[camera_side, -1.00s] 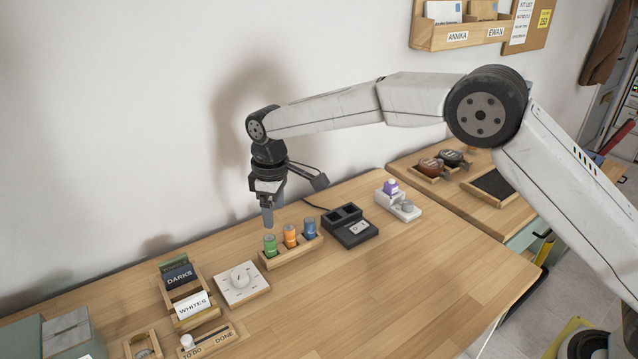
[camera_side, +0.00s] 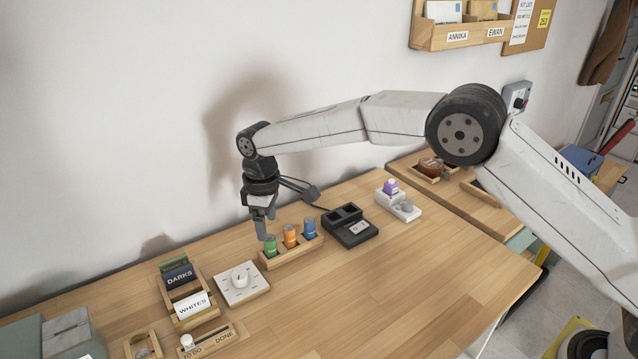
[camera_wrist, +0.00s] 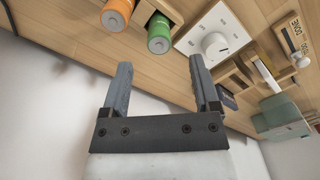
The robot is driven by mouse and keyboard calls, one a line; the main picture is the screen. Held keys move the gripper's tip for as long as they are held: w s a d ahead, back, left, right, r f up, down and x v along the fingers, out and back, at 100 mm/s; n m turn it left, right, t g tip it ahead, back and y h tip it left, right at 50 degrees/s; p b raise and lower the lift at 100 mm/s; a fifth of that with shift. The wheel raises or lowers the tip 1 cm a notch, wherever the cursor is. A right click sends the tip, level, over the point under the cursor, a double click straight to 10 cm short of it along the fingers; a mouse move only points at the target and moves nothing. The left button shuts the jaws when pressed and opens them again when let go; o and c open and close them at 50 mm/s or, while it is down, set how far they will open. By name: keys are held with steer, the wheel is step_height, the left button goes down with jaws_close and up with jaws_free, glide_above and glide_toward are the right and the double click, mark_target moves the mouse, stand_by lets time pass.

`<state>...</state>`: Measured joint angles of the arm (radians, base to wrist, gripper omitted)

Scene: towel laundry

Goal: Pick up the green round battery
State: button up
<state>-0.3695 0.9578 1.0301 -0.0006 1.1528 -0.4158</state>
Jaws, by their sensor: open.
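The green round battery (camera_side: 270,246) stands upright in the left end of a wooden holder (camera_side: 291,255). In the wrist view the green battery (camera_wrist: 159,34) shows at top centre, beyond the fingertips. My gripper (camera_side: 266,226) is just above and behind the green battery in the side view. Its fingers are apart and empty; in the wrist view the gripper (camera_wrist: 158,68) has nothing between its fingertips. An orange battery (camera_side: 290,236) and a blue battery (camera_side: 309,229) stand in the same holder, to the right.
A white dial timer (camera_side: 240,282) sits close left of the holder. A black charger (camera_side: 349,227) stands to its right. Card holders with DARKS and WHITES labels (camera_side: 191,304) are further left. The wall is close behind; the table in front of the holder is clear.

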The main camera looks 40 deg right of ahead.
mark_target(269, 238)
steer(key=shift+d+f, duration=0.1)
steer(key=shift+f, duration=2.5)
jaws_close()
